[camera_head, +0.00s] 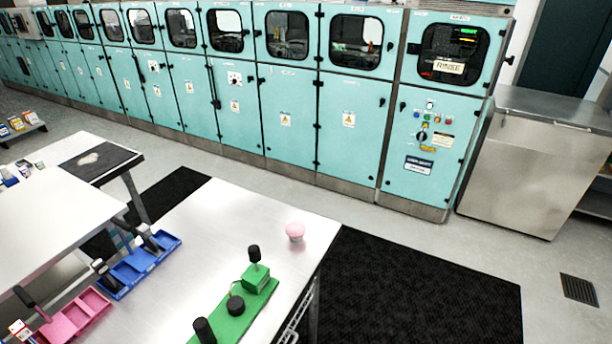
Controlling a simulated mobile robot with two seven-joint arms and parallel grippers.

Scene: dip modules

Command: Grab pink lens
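The pink lens (295,231) is a small, round, pale pink piece with a domed top. It stands on the white table (206,222) near that table's far right corner, apart from other things. Neither of my grippers shows in the head view.
A green base with black knobs (238,311) stands near the table's right edge, in front of the lens. A blue tray (139,264) and a pink tray (75,316) with dark-handled pieces lie to the left. Teal cabinets (290,110) line the back. Table space left of the lens is clear.

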